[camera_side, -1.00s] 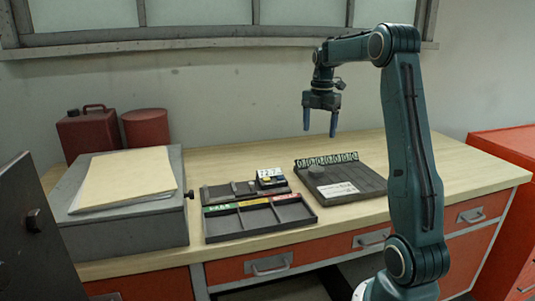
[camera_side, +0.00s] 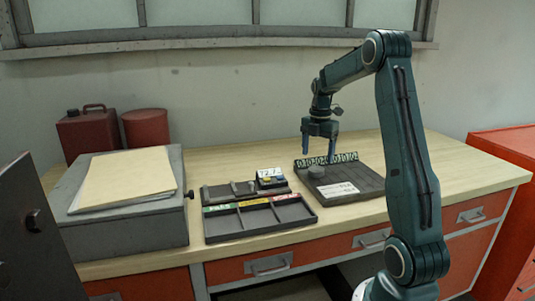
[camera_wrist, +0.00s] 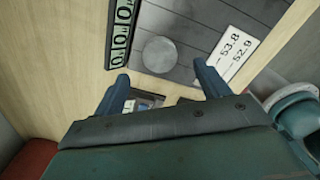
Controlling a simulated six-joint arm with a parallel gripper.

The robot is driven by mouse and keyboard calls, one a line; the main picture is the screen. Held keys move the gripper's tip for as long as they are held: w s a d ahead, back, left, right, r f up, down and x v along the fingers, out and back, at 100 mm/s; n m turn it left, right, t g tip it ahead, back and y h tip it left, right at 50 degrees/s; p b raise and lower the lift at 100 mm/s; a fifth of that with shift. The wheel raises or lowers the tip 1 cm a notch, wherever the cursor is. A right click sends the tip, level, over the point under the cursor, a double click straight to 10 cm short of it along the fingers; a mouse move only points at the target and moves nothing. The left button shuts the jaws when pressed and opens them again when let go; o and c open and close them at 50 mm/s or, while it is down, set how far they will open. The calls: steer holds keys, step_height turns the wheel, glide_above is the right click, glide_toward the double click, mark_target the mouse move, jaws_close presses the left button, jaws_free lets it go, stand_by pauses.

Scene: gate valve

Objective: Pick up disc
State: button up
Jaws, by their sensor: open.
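The disc (camera_side: 316,172) is a small round grey piece lying on the dark grey slatted board (camera_side: 362,190), near the board's back left part. In the wrist view the disc (camera_wrist: 160,55) shows as a flat grey circle beyond my fingertips. My gripper (camera_side: 319,158) is open and empty, pointing down above the board's back left area. In the wrist view its two fingers (camera_wrist: 162,80) are spread wide, with the disc ahead of the space between them. I see no contact with the disc.
A row of number tiles (camera_side: 345,158) stands along the board's back edge. A white label (camera_side: 338,190) lies on the board. To the left are a three-compartment tray (camera_side: 262,232) and a holder with small parts (camera_side: 243,190). A grey box (camera_side: 125,235) stands farther left.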

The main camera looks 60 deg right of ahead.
mark_target(316, 169)
steer(key=shift+f, duration=0.2)
steer(key=shift+a+f, duration=0.1)
steer(key=shift+f, duration=2.5)
steer(key=shift+r, duration=0.1)
steer(key=c, duration=1.3)
step_height(316, 169, up, 20)
